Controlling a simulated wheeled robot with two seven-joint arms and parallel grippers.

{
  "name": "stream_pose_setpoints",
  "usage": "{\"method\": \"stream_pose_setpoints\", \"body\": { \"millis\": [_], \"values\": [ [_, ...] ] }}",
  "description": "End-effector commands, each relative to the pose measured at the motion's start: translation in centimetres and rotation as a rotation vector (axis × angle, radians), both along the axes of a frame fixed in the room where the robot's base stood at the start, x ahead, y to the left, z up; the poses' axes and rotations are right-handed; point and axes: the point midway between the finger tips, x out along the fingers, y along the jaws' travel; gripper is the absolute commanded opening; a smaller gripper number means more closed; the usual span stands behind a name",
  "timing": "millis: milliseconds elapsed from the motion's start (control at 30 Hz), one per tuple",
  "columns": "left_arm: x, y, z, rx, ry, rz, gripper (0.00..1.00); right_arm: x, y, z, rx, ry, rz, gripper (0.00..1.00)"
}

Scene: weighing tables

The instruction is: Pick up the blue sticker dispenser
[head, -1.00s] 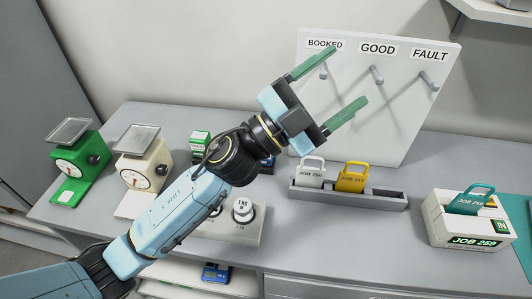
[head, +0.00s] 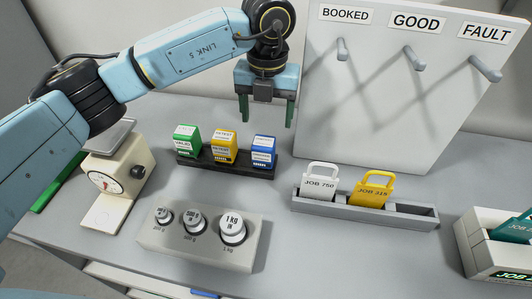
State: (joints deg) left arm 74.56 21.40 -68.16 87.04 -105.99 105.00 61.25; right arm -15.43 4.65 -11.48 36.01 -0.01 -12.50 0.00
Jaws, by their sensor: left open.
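The blue sticker dispenser (head: 263,151) stands at the right end of a dark rack (head: 224,166), beside a yellow dispenser (head: 224,147) and a green dispenser (head: 187,141). My left gripper (head: 267,122) points down above and just behind the blue dispenser. Its two green fingers are apart with nothing between them. The fingertips look higher than the dispenser and do not touch it as far as I can see. My right gripper is not in view.
A grey tray (head: 420,222) holds white and yellow job tags. A board with pegs (head: 400,110) stands close behind, right of my gripper. A weight block (head: 160,240) and a cream scale (head: 118,175) are at front left. A white box (head: 490,262) is at right.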

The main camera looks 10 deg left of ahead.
Motion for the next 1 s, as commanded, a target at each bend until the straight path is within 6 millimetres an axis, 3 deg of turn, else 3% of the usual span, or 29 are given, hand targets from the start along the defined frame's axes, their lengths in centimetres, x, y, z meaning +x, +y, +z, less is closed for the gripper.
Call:
{"method": "stream_pose_setpoints", "body": {
  "millis": [300,567,900,1000],
  "values": [
    [-0.1,0.0,-5.8,-0.003,0.005,-0.002,0.71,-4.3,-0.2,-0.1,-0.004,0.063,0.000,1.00],
    [-0.1,0.1,-7.5,-0.004,0.004,-0.004,0.71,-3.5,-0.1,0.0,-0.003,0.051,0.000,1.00],
    [0.0,0.7,-11.9,-0.006,0.004,-0.004,0.71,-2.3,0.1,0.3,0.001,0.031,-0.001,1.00],
    [0.0,0.7,-12.3,-0.006,0.003,-0.005,0.71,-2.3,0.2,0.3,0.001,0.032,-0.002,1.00]
  ]
}}
